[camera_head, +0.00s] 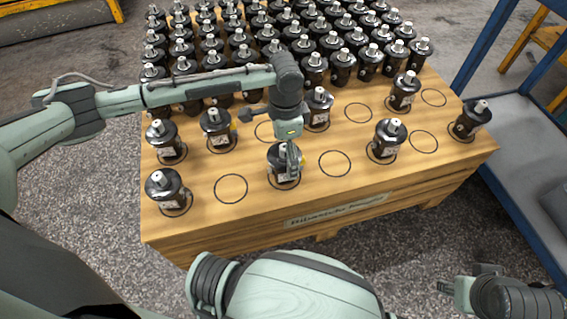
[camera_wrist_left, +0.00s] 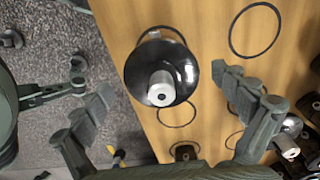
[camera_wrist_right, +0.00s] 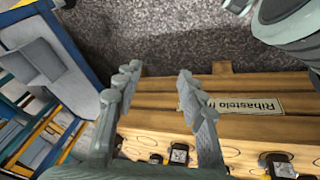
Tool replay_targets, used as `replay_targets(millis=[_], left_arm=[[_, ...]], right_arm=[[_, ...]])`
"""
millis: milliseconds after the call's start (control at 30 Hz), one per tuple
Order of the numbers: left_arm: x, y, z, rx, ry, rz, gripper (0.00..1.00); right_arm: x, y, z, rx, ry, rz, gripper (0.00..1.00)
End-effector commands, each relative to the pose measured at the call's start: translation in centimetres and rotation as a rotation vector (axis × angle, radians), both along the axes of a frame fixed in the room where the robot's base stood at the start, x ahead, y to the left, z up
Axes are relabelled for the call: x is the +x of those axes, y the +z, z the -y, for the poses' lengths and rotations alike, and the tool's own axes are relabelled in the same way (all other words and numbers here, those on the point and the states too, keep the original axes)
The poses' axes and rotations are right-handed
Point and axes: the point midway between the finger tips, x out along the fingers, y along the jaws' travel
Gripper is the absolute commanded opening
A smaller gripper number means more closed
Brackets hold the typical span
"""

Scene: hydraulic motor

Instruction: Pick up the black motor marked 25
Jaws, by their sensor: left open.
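Black motors with silver shafts stand upright on a wooden pallet table (camera_head: 230,215); I cannot read which one is marked 25. My left gripper (camera_head: 291,158) is open, pointing down over a front-row motor (camera_head: 276,164) and partly hiding it. In the left wrist view that motor (camera_wrist_left: 160,72) shows from above between the spread fingers, with a visible gap to each. My right gripper (camera_head: 458,287) is off the table's front, at lower right. Its fingers stand apart and empty in the right wrist view (camera_wrist_right: 158,76).
Several motors stand nearby, including one at front left (camera_head: 166,190) and one to the right (camera_head: 386,140). Dense rows (camera_head: 315,65) fill the back. Empty drawn circles lie beside the gripper. A blue-framed cart (camera_head: 520,135) stands at right.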

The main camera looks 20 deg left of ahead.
Motion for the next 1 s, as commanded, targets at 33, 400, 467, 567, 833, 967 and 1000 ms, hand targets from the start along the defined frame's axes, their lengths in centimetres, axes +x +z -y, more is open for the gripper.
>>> replay_targets(millis=[33, 400, 467, 567, 833, 967, 1000], left_arm=[[0.0, -0.8, 0.0, 0.001, 0.000, -0.001, 0.98], [0.1, -4.9, 0.0, 0.001, 0.000, 0.001, 0.98], [0.2, -4.9, 0.0, 0.000, -0.001, 0.001, 0.98], [0.2, -4.8, 0.0, 0.000, -0.001, 0.001, 0.98], [0.2, -4.8, 0.0, 0.000, -0.001, 0.001, 0.68], [0.2, -4.8, 0.0, 0.000, -0.001, 0.001, 0.52], [0.2, -4.8, 0.0, -0.001, -0.001, 0.002, 0.47]], right_arm=[[-0.1, 0.1, 0.0, -0.001, 0.000, 0.000, 0.40], [0.3, 1.8, -0.6, 0.005, 0.014, 0.052, 0.40], [0.3, 1.8, -0.6, 0.005, 0.015, 0.053, 0.40], [0.3, 1.8, -0.6, 0.005, 0.015, 0.053, 0.40], [0.3, 1.7, -0.7, 0.006, 0.016, 0.052, 0.40], [0.3, 1.7, -0.7, 0.006, 0.016, 0.052, 0.40], [0.3, 1.7, -0.7, 0.006, 0.016, 0.052, 0.40]])
